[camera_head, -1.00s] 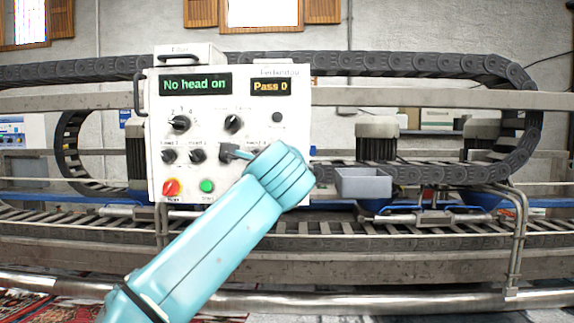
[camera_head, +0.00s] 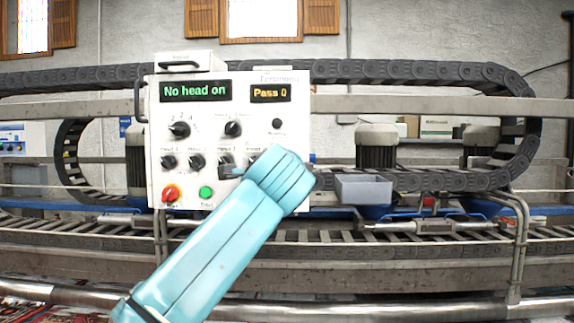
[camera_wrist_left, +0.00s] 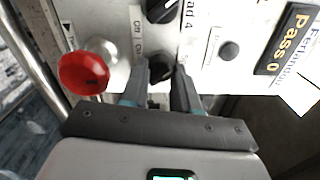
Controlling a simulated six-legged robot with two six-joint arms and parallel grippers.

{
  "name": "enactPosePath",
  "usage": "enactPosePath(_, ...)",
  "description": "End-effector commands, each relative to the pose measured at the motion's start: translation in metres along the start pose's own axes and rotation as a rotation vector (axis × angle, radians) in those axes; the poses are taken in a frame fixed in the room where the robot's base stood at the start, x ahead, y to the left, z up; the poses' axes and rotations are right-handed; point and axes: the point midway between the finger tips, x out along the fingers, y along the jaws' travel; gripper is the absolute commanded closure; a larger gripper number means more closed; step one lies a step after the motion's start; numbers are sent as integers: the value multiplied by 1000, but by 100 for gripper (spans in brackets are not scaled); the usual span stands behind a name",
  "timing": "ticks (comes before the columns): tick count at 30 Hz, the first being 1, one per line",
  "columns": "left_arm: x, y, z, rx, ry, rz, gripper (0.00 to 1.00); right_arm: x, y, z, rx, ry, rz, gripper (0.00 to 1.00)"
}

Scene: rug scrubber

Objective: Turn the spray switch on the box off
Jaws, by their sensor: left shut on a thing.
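The white control box (camera_head: 236,115) stands in the middle of the head view, with green text "No head on" and amber text "Pass 0". Several black knobs are on its front, with a red knob (camera_head: 170,193) and a green button (camera_head: 205,192) at the bottom. My right gripper is not seen.
A dark cable chain (camera_head: 420,72) loops behind and above the box. Metal rails and rollers run across the lower part.

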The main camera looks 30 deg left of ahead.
Motion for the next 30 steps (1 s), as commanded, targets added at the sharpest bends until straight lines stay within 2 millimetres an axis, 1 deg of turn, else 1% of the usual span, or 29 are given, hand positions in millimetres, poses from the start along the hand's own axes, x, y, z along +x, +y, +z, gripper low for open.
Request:
enactPosePath(2, 0, 0, 0, -2, -1, 1, 100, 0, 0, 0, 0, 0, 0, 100)
enactPosePath(3, 0, 0, 0, -2, -1, 1, 67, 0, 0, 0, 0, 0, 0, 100)
enactPosePath(5, 0, 0, 0, -2, -1, 1, 48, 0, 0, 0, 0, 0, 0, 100)
enactPosePath(6, 0, 0, 0, -2, 0, 1, 45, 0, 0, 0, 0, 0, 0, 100)
enactPosePath(14, -1, 0, 0, 0, 0, 0, 45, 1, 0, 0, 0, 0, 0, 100)
enactPosePath(17, -7, 2, -1, -1, 1, 0, 45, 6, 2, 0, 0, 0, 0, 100)
enactPosePath(20, -24, 4, -1, -3, 4, -2, 45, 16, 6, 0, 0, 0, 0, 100)
enactPosePath(23, -49, 5, -2, -4, 6, -4, 45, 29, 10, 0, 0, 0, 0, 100)
enactPosePath(24, -60, 6, -1, -4, 6, -4, 45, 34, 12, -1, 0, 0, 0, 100)
enactPosePath(30, -113, 4, -1, -4, 6, -3, 45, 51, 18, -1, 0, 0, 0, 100)
